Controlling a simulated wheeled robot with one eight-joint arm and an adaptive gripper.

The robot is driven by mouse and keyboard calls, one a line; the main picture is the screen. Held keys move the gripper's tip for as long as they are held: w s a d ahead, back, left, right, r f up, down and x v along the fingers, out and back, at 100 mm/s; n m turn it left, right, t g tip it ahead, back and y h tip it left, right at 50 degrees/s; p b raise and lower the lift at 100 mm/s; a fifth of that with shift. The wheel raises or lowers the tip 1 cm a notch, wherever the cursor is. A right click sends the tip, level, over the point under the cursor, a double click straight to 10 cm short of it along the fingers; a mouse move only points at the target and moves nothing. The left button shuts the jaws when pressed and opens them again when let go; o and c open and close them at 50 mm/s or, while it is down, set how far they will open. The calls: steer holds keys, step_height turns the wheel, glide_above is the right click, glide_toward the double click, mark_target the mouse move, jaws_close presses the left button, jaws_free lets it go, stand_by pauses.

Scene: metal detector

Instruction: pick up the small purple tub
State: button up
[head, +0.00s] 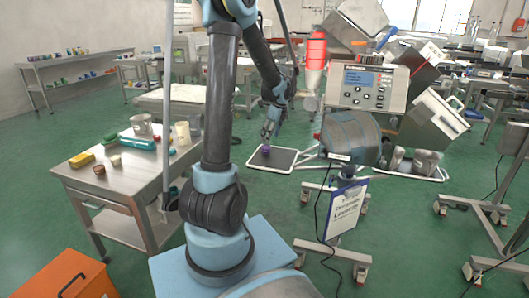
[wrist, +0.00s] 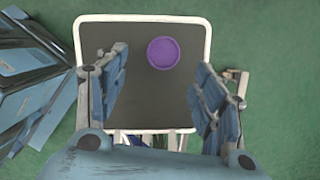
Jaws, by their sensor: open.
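The small purple tub (wrist: 163,52) shows from above as a round purple shape on a dark mat with a white rim (wrist: 207,40). In the head view the tub (head: 266,149) is a small purple spot on the same low mat (head: 285,160), partly covered by my gripper. My gripper (head: 268,134) is over the mat, just above the tub. In the wrist view my gripper (wrist: 161,78) is open and empty, with its fingers on both sides. The tub lies between the finger lines, beyond the tips. I cannot tell the exact height gap.
A metal detector machine (head: 362,85) on a wheeled stand is right of my arm. A metal table (head: 130,170) with cans and small items stands at left. An orange box (head: 65,275) is at lower left. Green floor is free around the mat's left side.

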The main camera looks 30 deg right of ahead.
mark_target(266, 146)
steer(key=shift+w+x, duration=0.15)
steer(key=shift+x, duration=1.5)
steer(key=shift+w+x, duration=0.1)
steer(key=shift+x, duration=1.5)
steer(key=shift+d, duration=0.1)
steer(key=c, duration=1)
